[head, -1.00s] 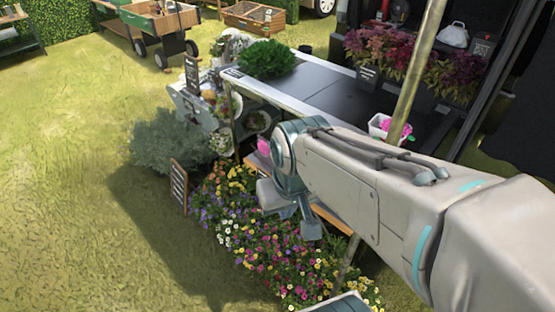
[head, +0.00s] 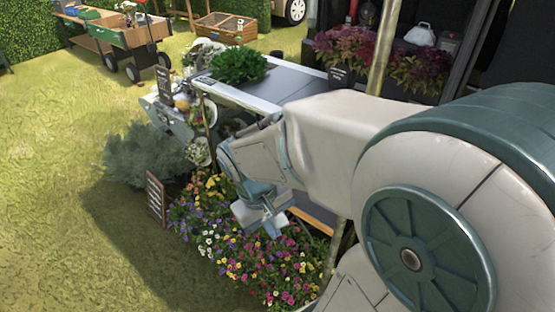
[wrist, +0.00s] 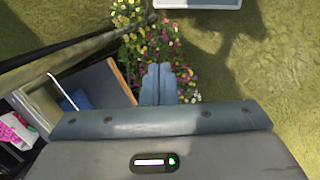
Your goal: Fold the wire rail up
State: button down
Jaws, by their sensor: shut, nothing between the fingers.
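I cannot make out the wire rail for certain in either view. A thin pale bar (wrist: 63,90) slants across the opening beside a wooden board in the wrist view, and I cannot tell whether it is part of the rail. My gripper (head: 271,226) hangs in front of the stall's front side, over the flower bed, in the head view. Its two fingers (wrist: 158,82) are together and empty in the wrist view, with flowers below their tips. My arm hides much of the counter and stall front in the head view.
A mixed flower bed (head: 265,262) lies along the stall front. A small chalkboard sign (head: 156,198) stands at its left. An upright pole (head: 382,45) rises behind my arm. A green plant (head: 238,66) sits on the counter (head: 292,82). Open grass (head: 60,150) lies to the left.

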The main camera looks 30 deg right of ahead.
jog(key=w+d+f+n+g+h+b, duration=0.2)
jog(key=d+f+n+g+h+b, duration=0.5)
jog(key=d+f+h, duration=0.55)
jog(key=w+d+f+n+t+h+b, duration=0.2)
jog(key=w+f+n+t+h+b, duration=0.6)
jog(key=w+f+n+t, duration=0.5)
jog(key=n+t, duration=0.1)
jog(key=t, duration=0.3)
jog(key=shift+d+f+n+t, duration=0.15)
jog(key=shift+d+n+t, duration=0.15)
jog(key=shift+n, duration=0.1)
jog(key=s+a+r+x, duration=0.1)
jog(key=r+x, duration=0.1)
jog(key=x, duration=1)
jog(key=shift+w+r+b, duration=0.2)
jog(key=shift+r+b, duration=0.1)
jog(key=shift+r, duration=0.15)
